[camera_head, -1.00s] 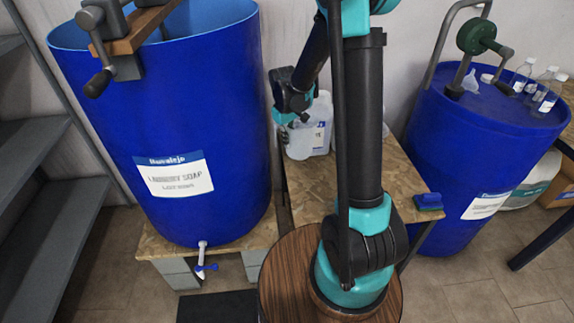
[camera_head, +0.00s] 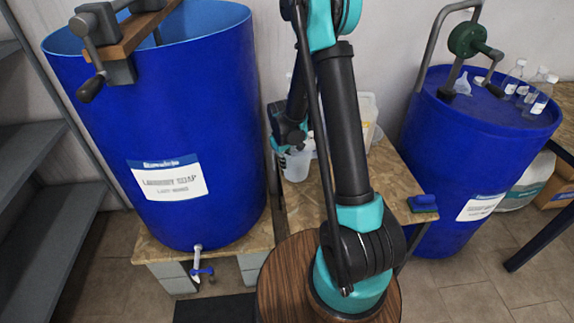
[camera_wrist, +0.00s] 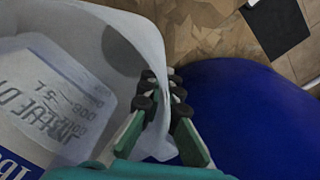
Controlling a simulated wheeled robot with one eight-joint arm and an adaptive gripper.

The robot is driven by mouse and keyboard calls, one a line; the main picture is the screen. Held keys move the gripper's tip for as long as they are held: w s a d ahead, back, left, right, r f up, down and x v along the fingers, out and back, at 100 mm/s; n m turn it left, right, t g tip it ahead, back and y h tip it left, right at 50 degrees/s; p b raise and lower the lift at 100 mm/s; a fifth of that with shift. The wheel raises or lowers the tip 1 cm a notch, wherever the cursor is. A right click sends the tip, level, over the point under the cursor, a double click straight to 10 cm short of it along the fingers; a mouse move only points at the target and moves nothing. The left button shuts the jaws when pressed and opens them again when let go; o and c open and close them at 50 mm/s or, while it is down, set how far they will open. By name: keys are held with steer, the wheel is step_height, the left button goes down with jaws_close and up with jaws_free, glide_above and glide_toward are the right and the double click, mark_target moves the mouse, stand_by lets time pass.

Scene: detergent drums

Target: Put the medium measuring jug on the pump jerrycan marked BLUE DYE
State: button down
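In the head view my gripper (camera_head: 289,143) is behind my arm, over the bench beside the left drum. A translucent measuring jug (camera_head: 297,167) hangs just below it. In the wrist view my fingers (camera_wrist: 164,95) are close together on the thin wall of the pale translucent jug (camera_wrist: 152,45); its size class cannot be told. A white label with BLUE DY lettering, belonging to the jerrycan (camera_wrist: 60,100), fills the left of the wrist view, tilted and partly veiled by pale plastic. The jerrycan's pump is not visible.
The large blue LAUNDRY SOAP drum (camera_head: 190,120) stands left of the bench (camera_head: 398,180). Another blue drum (camera_head: 450,140), with bottles on its lid, stands right. A pale container (camera_head: 368,112) shows behind my arm. A blue brush-like object (camera_head: 423,203) lies at the bench's right edge.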

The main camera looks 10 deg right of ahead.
steer(key=shift+w+f, duration=0.1)
steer(key=shift+w, duration=0.05)
steer(key=c, duration=1.7)
jaws_free()
steer(key=shift+w+a, duration=0.15)
steer(key=shift+a, duration=0.05)
step_height(320, 180, up, 12)
steer(key=s+d+m+t, duration=0.1)
steer(key=s+d+m, duration=0.1)
steer(key=s, duration=0.5)
steer(key=s+d+m+t, duration=0.1)
steer(key=s+d+m, duration=0.1)
steer(key=s, duration=0.6)
steer(key=s+d+m+t, duration=0.1)
steer(key=s+d+m, duration=0.1)
steer(key=s+d, duration=0.2)
steer(key=shift+s+r+t+y, duration=0.15)
steer(key=shift+s+r+t, duration=0.05)
steer(key=shift+s, duration=0.7)
steer(key=shift+s+r+t+y, duration=0.15)
steer(key=shift+s+r+t, duration=0.05)
steer(key=shift+s, duration=0.65)
